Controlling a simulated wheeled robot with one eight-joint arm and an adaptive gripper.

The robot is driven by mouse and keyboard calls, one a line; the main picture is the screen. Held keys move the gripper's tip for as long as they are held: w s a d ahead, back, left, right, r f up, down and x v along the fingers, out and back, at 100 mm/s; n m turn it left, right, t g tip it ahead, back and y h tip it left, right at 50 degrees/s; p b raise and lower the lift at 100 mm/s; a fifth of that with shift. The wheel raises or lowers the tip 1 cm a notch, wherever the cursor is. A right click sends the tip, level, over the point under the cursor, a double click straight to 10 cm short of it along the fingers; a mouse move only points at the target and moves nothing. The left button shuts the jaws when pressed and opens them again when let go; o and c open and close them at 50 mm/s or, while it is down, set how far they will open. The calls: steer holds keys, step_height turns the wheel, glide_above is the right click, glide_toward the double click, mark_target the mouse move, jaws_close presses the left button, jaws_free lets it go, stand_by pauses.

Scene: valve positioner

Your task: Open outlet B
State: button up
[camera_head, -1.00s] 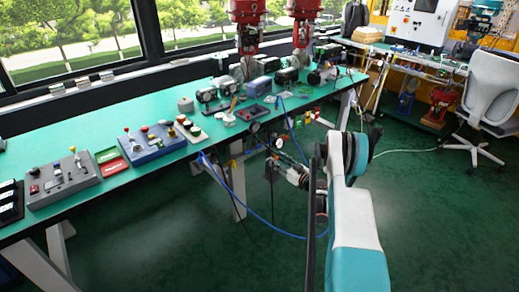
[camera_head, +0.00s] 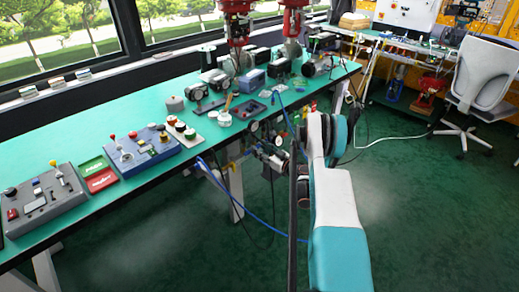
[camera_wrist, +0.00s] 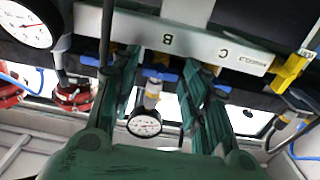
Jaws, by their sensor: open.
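In the wrist view the white manifold bar (camera_wrist: 200,46) appears upside down, with the letters B and C on it. A blue handle (camera_wrist: 160,75) sits beside the letter B, with a brass fitting and a round white gauge (camera_wrist: 144,123) in line with it. My gripper (camera_wrist: 158,72) is open, its green fingers on either side of this handle in the picture. I cannot tell whether either finger touches it. Another blue handle near C is partly hidden by the right finger. In the head view the manifold area (camera_head: 265,140) is at the bench edge, partly behind my arm.
A large gauge (camera_wrist: 27,22), red fittings (camera_wrist: 74,95) and a yellow handle (camera_wrist: 292,68) surround the manifold in the wrist view. A blue hose (camera_head: 212,177) hangs below the bench. The green bench (camera_head: 110,105) carries control boxes. Open floor (camera_head: 400,220) lies to the right.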

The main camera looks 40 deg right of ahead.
steer(key=c, duration=0.8)
steer(key=shift+c, duration=0.2)
steer(key=shift+m, duration=0.4)
steer(key=shift+f+m, duration=0.1)
steer(key=shift+m, duration=8.3)
